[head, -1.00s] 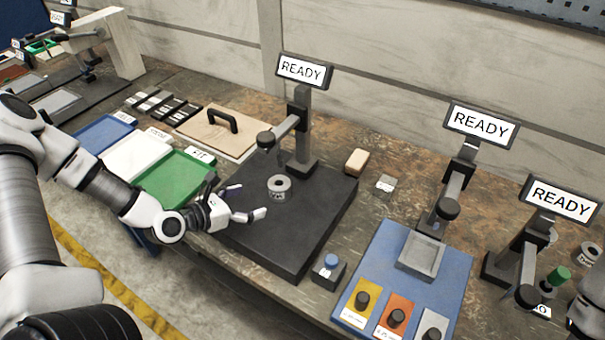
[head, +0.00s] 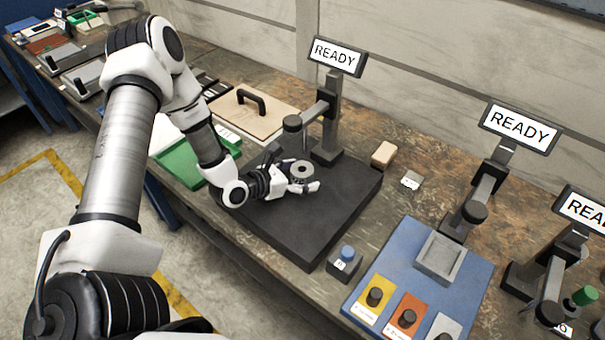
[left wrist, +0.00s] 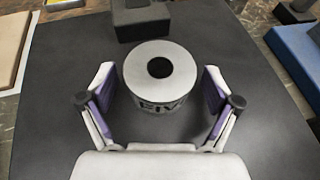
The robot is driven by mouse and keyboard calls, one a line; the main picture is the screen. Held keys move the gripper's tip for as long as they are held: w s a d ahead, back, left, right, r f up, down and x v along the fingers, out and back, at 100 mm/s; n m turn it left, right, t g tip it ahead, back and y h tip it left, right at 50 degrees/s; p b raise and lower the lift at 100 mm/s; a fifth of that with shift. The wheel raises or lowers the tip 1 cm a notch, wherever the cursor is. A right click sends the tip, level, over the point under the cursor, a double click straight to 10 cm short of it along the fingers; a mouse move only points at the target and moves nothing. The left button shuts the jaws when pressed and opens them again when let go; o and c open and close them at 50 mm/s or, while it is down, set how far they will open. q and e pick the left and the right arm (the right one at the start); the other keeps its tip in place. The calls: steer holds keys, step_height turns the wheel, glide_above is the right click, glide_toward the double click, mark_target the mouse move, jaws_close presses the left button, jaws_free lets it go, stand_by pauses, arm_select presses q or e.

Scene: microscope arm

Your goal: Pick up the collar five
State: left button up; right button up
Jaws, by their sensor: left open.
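The collar (head: 302,170) is a grey ring with a dark centre hole, lying flat on the black base plate (head: 345,215) in front of the first READY stand. It also shows in the left wrist view (left wrist: 161,72), with dark lettering on its side that I can only partly read. My left gripper (head: 300,180) is open, low over the plate. In the left wrist view its two purple-lined fingers (left wrist: 160,98) stand to either side of the collar, apart from it. My right gripper does not show.
The READY stand (head: 330,110) rises behind the collar. A small block with a blue knob (head: 345,260) stands by the plate's front right corner. A tan block (head: 384,153) lies behind right. A blue panel (head: 390,245) with a grey tray and knobs is further right.

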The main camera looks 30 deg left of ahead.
mark_target(301, 165)
arm_select(q)
steer(key=shift+a, duration=0.1)
steer(key=c, duration=1.2)
jaws_close()
steer(key=shift+r, duration=0.15)
step_height(301, 165, up, 3)
steer(key=shift+r+p, duration=0.15)
steer(key=shift+p, duration=0.95)
steer(key=s+p, duration=0.1)
steer(key=s, duration=0.4)
steer(key=s+d+r+p, duration=0.1)
steer(key=s, duration=0.4)
steer(key=s+d+p, duration=0.1)
steer(key=s, duration=0.4)
steer(key=shift+r, duration=0.2)
steer(key=shift+s, duration=0.45)
steer(key=shift+f, duration=0.1)
